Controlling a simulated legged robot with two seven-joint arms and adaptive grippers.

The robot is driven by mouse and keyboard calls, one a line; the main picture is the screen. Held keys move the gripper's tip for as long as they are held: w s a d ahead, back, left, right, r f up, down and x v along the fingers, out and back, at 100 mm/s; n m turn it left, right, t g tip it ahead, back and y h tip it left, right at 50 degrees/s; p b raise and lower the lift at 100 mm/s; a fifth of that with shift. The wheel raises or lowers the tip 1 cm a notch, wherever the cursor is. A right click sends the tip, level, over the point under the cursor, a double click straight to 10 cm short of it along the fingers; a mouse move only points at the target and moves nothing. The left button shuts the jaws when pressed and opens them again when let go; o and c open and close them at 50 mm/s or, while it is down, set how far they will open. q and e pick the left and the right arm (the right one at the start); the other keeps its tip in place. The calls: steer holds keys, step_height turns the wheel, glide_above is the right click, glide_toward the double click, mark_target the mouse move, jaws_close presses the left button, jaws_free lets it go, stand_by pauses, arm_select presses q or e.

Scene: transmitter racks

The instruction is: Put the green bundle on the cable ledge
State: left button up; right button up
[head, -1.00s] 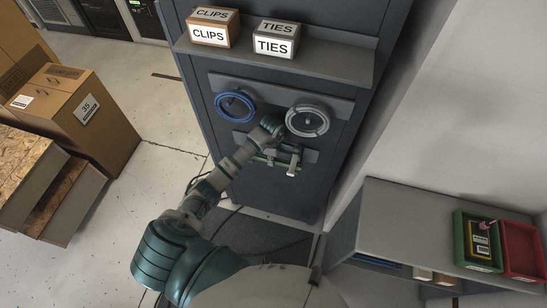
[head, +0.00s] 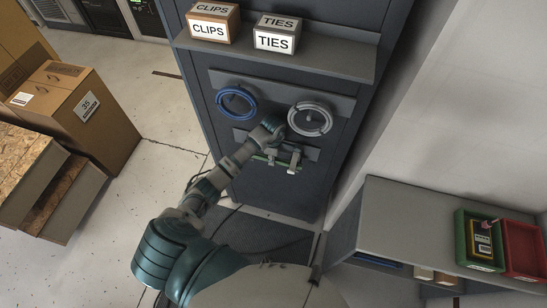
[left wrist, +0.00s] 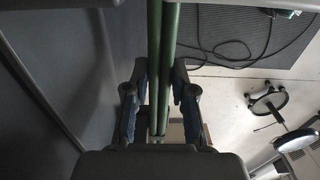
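The green bundle (head: 262,157) lies across a low bracket on the dark rack, partly hidden behind my left wrist in the head view. In the left wrist view the green bundle (left wrist: 163,40) runs lengthwise as parallel green strands. My left gripper (left wrist: 160,70) has one finger on each side of them; the fingers look apart, and I see no clear grip. In the head view its fingers are mostly hidden by the arm. I cannot tell which surface is the cable ledge; a grey shelf (head: 330,62) crosses the rack above. My right gripper is not in view.
A blue coil (head: 237,103) and a grey coil (head: 310,119) hang above the bracket. CLIPS (head: 212,24) and TIES (head: 276,36) boxes stand on the shelf, with free room to their right. A side bench (head: 405,220) holds green and red bins. Cartons stand at left.

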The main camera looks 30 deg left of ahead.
arm_select(q)
steer(key=o, duration=0.4)
steer(key=shift+o, duration=0.3)
steer(key=shift+d, duration=0.15)
steer(key=shift+r, duration=0.15)
step_height(320, 180, up, 7)
steer(key=shift+w+r, duration=0.1)
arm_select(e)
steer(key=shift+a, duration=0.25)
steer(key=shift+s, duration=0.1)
